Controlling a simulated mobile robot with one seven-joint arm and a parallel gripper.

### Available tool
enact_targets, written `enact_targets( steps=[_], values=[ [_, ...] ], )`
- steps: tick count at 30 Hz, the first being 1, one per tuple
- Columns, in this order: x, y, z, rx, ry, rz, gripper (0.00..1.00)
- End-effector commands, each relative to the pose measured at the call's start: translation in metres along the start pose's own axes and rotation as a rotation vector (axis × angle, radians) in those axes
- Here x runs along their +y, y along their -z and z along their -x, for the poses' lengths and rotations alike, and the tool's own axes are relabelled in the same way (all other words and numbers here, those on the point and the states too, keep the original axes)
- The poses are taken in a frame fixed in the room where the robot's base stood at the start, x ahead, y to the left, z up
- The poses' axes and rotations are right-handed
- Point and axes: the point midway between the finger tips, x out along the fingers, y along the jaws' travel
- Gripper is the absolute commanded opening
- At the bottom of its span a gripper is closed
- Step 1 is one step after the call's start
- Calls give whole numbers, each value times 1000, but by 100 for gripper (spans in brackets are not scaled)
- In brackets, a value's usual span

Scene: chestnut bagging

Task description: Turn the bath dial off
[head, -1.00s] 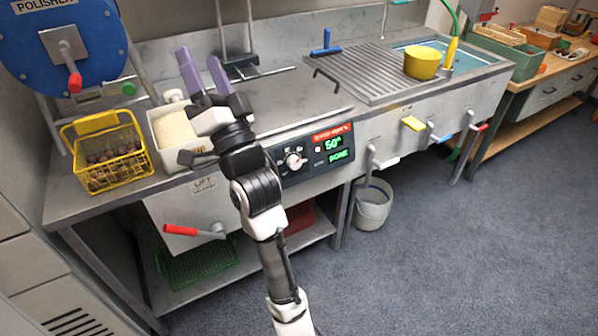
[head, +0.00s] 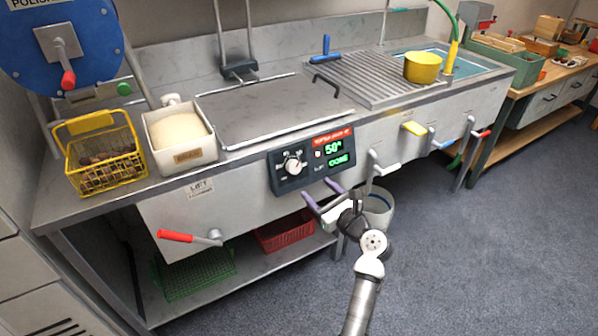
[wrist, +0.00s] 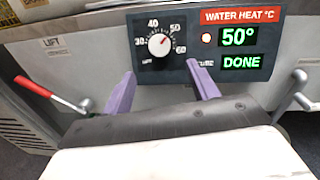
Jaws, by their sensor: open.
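The bath dial (head: 292,166) is a round white knob on a black panel on the front of the steel bench. In the wrist view the dial (wrist: 158,44) has numbers 30 to 60 around it, and its pointer aims up and right, near 50. The display (wrist: 238,38) beside it reads 50° in green, with DONE below. My gripper (head: 322,190) is open and empty, below and right of the dial in the head view. In the wrist view its purple fingers (wrist: 160,90) point toward the panel, one on each side below the dial, not touching it.
A red-handled lever (head: 190,237) sticks out at the left of the bench front. A white-handled lever (head: 384,166) sticks out right of the panel. A bucket (head: 378,205) stands on the floor behind my gripper. A yellow basket (head: 105,160) and white bin (head: 180,160) stand on the bench.

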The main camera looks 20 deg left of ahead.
Motion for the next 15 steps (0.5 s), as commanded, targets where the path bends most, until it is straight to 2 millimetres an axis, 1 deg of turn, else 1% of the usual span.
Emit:
enact_targets(
  steps=[1, 6, 9, 12, 15],
  values=[
    [1, -3, -13, -2, -4, 0, 59],
    [1, -3, -50, -2, -3, 2, 59],
    [1, -2, -69, -2, -2, 3, 59],
    [0, -2, -83, -1, -1, 3, 59],
    [1, -1, -93, -1, -1, 3, 59]
  ],
)
